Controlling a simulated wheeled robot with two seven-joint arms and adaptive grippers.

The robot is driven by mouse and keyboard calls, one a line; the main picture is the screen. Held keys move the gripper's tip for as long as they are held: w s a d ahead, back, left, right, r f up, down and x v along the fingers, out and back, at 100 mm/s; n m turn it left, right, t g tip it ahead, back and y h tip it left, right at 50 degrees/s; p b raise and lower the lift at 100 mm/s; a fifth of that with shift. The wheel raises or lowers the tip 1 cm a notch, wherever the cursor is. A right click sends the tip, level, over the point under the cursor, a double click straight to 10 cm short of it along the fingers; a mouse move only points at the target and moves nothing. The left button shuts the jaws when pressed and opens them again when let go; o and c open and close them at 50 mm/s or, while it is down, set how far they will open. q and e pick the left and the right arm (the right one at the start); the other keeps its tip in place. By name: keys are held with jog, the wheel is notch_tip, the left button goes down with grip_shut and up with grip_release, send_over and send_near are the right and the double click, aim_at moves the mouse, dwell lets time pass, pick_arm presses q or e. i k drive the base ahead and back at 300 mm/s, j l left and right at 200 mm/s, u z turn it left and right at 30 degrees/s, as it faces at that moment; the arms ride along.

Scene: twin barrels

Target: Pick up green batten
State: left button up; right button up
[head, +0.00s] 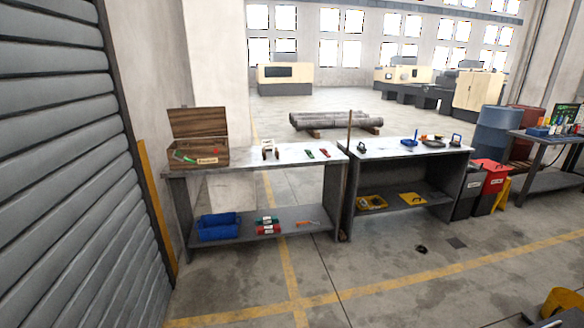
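A small green bar (309,154) lies on top of the left workbench (240,161), near its right end. It may be the green batten, but it is too small to be sure. A similar small red bar (323,154) lies just to its right, apart from it. Another green piece (185,159) shows at an open wooden box (205,144) on the bench's left end. Neither of my grippers is in view.
A blue bin (219,226) and red and green items sit on the left bench's lower shelf. A second workbench (408,149) stands to the right, with an upright brown pole (349,132) between the benches. Open concrete floor (385,265) lies in front.

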aim_at(310, 153)
jog(key=i+z, duration=0.3)
jog(key=i, duration=1)
jog(key=i+l+u, duration=0.1)
jog(key=i, duration=0.4)
